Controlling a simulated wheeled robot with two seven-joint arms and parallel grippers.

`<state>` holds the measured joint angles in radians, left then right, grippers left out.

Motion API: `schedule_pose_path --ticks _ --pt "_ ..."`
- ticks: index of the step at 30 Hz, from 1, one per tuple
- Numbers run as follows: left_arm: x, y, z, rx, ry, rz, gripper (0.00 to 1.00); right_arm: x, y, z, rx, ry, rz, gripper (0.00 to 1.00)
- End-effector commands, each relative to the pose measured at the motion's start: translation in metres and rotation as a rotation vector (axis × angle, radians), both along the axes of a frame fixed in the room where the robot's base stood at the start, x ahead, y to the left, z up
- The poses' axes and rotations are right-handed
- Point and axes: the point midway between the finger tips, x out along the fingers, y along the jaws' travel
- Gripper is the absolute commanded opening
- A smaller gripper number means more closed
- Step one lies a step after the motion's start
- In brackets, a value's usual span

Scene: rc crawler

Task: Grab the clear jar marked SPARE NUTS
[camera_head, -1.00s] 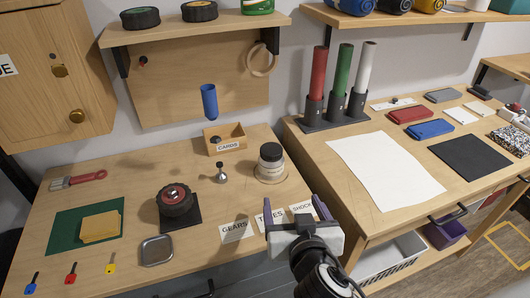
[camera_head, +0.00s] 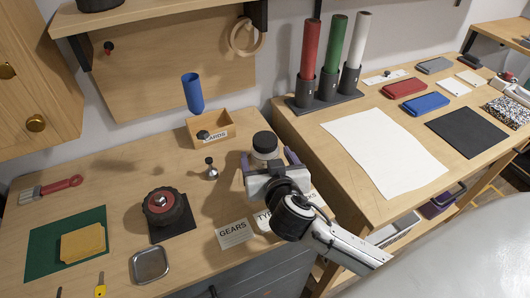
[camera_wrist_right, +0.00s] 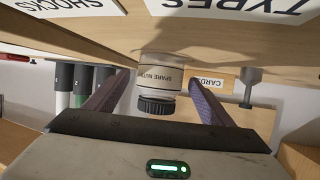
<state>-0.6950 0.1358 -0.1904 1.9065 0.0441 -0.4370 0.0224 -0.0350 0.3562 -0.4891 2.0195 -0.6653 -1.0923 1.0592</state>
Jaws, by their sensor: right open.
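The clear jar marked SPARE NUTS, with a black lid (camera_head: 265,143), stands upright on the left workbench, partly hidden behind my right gripper. In the right wrist view the jar (camera_wrist_right: 160,73) appears upside down, its label readable, between the two fingers but farther out. My right gripper (camera_head: 269,160) is open and empty, its purple-grey fingers pointing toward the jar on either side of the line to it. The fingers also show in the right wrist view (camera_wrist_right: 155,98). I cannot tell whether the fingertips reach beside the jar. My left gripper is not in view.
A small metal stand (camera_head: 211,169) and a wooden CARDS box (camera_head: 218,133) are left of and behind the jar. A wheel (camera_head: 163,207) on a black mat and a metal tin (camera_head: 150,264) lie further left. A GEARS label (camera_head: 235,233) lies in front.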

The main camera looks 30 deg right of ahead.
Motion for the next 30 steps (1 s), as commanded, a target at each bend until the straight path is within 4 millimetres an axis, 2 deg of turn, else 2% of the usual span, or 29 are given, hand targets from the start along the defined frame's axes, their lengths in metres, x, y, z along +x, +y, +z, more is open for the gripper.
schedule_pose_path --ticks 3,6,13,14,21,22,30 --pt "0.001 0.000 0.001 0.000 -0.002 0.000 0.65 0.016 -0.006 -0.006 -0.002 0.000 0.000 0.76" --pt "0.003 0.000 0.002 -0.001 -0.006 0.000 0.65 0.023 -0.008 -0.010 -0.001 -0.001 -0.001 0.76" --pt "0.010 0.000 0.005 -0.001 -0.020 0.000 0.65 0.024 -0.009 -0.011 0.000 0.001 0.000 0.76" --pt "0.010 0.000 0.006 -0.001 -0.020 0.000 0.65 0.024 -0.008 -0.011 0.000 0.001 0.000 0.74" --pt "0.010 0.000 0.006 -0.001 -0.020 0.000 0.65 0.024 -0.008 -0.011 0.000 0.001 0.000 0.34" --pt "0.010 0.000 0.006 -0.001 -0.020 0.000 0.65 0.024 -0.008 -0.011 0.000 0.001 0.000 0.30" --pt "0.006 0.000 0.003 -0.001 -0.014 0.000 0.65 0.024 -0.008 -0.007 0.001 -0.002 -0.001 0.30"
